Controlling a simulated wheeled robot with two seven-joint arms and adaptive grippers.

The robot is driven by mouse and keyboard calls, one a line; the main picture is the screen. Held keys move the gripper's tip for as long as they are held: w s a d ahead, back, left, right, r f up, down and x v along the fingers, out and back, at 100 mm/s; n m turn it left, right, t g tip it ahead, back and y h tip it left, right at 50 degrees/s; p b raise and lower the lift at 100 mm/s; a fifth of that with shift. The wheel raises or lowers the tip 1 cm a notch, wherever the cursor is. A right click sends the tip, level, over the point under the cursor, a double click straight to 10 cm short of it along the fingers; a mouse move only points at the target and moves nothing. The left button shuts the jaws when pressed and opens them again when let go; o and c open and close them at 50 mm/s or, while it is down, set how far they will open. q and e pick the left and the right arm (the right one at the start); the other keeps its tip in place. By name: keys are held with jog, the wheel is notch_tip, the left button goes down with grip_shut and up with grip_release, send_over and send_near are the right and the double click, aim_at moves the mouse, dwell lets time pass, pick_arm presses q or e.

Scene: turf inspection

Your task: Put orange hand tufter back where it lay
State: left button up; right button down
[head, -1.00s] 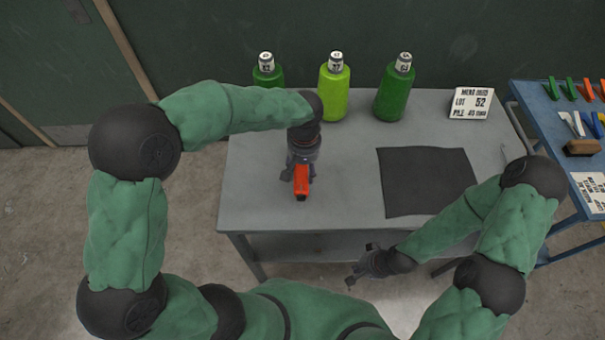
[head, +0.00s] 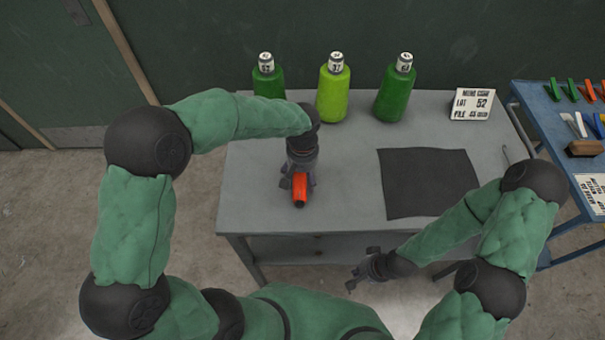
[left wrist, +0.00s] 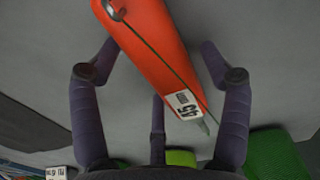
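The orange hand tufter (head: 300,189) is at the grey bench's (head: 335,205) left part, below my left gripper (head: 299,183); it appears to lie on the bench top. In the left wrist view the tufter (left wrist: 155,45) runs diagonally between the fingers, with a white label reading 45 near its narrow dark tip. My left gripper's fingers (left wrist: 158,65) are spread around it, with the side fingertips close to its sides; any contact is hard to tell. My right gripper (head: 361,275) is open and empty in front of the bench.
Three green bottle-shaped cones (head: 334,95) with labelled tops stand along the bench's back. A dark square mat (head: 428,183) lies at the right, with a lot sign (head: 472,104) behind it. A blue table (head: 545,120) with tools and a brush stands further right.

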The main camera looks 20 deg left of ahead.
pick_arm(q)
notch_tip(320, 180, up, 12)
jog(key=p, duration=0.3)
jog(key=shift+r, duration=0.2)
dwell(0.3)
dwell(1.2)
